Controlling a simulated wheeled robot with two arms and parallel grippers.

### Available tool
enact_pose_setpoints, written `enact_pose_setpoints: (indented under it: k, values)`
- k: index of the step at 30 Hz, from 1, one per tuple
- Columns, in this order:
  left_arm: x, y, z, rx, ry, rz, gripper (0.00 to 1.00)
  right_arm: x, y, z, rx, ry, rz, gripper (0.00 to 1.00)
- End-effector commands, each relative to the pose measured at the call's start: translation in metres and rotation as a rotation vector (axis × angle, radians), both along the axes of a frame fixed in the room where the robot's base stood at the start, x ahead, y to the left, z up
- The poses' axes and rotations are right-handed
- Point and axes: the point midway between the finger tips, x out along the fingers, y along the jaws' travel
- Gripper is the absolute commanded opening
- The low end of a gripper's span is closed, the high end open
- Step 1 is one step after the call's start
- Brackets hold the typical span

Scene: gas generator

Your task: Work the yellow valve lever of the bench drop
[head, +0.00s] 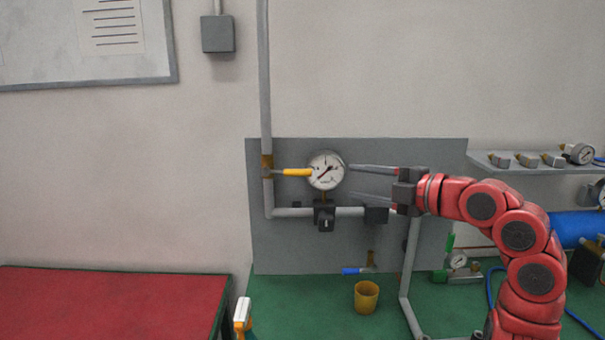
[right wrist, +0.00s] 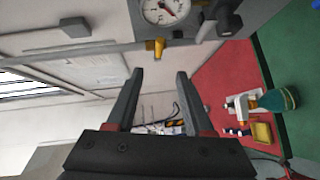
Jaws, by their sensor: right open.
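The yellow valve lever (head: 297,172) sticks out level to the right from the brass valve (head: 267,166) on the vertical grey pipe, its tip close to the round gauge (head: 326,170). My right gripper (head: 349,180) is open and empty, coming in from the right, with its fingertips at the gauge's right edge in the head view. In the right wrist view the lever (right wrist: 158,47) shows just beyond the gap between the open fingers (right wrist: 159,74), apart from both. The gauge (right wrist: 165,8) is at the top there. My left gripper is not in view.
A grey panel (head: 300,245) backs the pipes. Below stand a yellow cup (head: 366,297) and a blue-handled valve (head: 357,270) by the green bench top (head: 310,310). A bottle's spray head (head: 242,312) is at the front. A red-topped table (head: 110,300) is at left.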

Motion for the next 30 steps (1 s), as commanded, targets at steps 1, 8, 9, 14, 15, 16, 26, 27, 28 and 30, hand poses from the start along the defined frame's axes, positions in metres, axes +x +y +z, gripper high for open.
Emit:
enact_pose_setpoints:
  k: [1,8,9,14,15,16,26,27,28,30]
  values:
    - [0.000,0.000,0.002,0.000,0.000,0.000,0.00,0.000,0.004,0.001,-0.009,-0.001,0.007,0.52]
    - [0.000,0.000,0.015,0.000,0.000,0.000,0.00,0.026,0.031,-0.002,-0.003,0.001,0.009,0.52]
    - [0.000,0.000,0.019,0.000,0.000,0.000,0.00,0.033,0.038,-0.003,-0.003,0.001,0.009,0.52]
    - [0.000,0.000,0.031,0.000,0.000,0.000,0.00,0.060,0.066,-0.009,-0.003,0.003,0.009,0.52]
    - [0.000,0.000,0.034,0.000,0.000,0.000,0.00,0.067,0.073,-0.009,0.000,0.001,0.008,0.52]
    - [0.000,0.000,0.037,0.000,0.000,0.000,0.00,0.072,0.078,-0.010,-0.001,0.001,0.007,0.52]
    - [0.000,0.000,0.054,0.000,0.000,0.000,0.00,0.112,0.117,-0.020,-0.001,0.000,0.004,0.52]
    - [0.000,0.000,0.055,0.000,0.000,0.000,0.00,0.114,0.118,-0.020,-0.001,-0.002,0.003,0.52]
    - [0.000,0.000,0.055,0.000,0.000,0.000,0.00,0.116,0.120,-0.021,-0.001,-0.003,0.002,0.52]
    - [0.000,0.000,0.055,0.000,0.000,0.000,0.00,0.118,0.122,-0.022,-0.001,-0.003,0.002,0.52]
